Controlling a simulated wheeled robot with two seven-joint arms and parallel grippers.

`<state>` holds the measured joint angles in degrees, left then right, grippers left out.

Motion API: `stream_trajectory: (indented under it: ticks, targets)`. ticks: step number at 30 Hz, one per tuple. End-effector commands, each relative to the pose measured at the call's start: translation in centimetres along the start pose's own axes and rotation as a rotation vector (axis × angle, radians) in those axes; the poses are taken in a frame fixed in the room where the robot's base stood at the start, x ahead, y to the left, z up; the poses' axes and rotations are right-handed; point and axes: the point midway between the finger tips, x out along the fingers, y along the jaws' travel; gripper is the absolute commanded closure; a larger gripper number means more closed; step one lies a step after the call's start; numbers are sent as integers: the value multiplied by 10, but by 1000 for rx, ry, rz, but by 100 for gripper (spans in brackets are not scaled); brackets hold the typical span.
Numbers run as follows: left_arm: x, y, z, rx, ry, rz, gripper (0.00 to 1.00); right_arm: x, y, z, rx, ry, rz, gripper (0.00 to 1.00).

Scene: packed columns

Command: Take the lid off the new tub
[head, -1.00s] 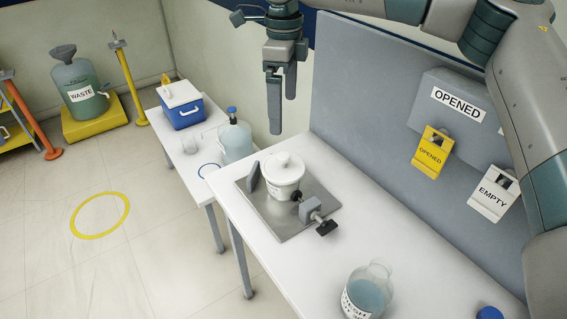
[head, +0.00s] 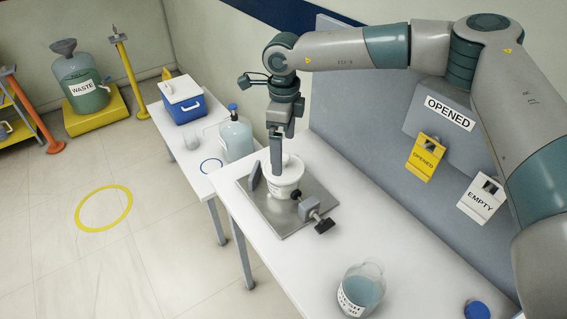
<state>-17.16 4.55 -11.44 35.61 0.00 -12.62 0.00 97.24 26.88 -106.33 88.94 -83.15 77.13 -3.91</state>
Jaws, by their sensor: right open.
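The white tub (head: 284,187) stands upright on a metal plate (head: 283,228) on the white table, between a grey jaw (head: 255,176) and a clamp with a dark knob (head: 313,211). Its white lid (head: 292,162) is on top, partly hidden by my right gripper. My right gripper (head: 280,160) points down over the lid, open, with its fingers at the height of the lid's knob. I cannot tell whether the fingers touch the knob. My left gripper is not in view.
A jar of blue liquid (head: 361,289) and a blue cap (head: 477,310) are at the table's front right. A side table holds a blue cooler (head: 184,110) and a large bottle (head: 236,138).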

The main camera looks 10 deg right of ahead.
Motion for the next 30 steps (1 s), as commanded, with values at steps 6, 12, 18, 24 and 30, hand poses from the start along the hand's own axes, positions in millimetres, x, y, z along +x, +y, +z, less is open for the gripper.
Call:
stream_trajectory:
  ticks: [6,12,18,24,30]
  targets:
    - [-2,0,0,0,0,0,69,1,0,0,0,1,1,0]
    - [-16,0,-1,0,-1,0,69,12,0,0,0,3,2,0]
    - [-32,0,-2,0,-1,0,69,34,-1,0,1,3,2,0]
    - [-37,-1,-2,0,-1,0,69,50,-2,1,0,1,0,0]
    - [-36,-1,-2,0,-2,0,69,52,-2,1,0,1,-1,0]
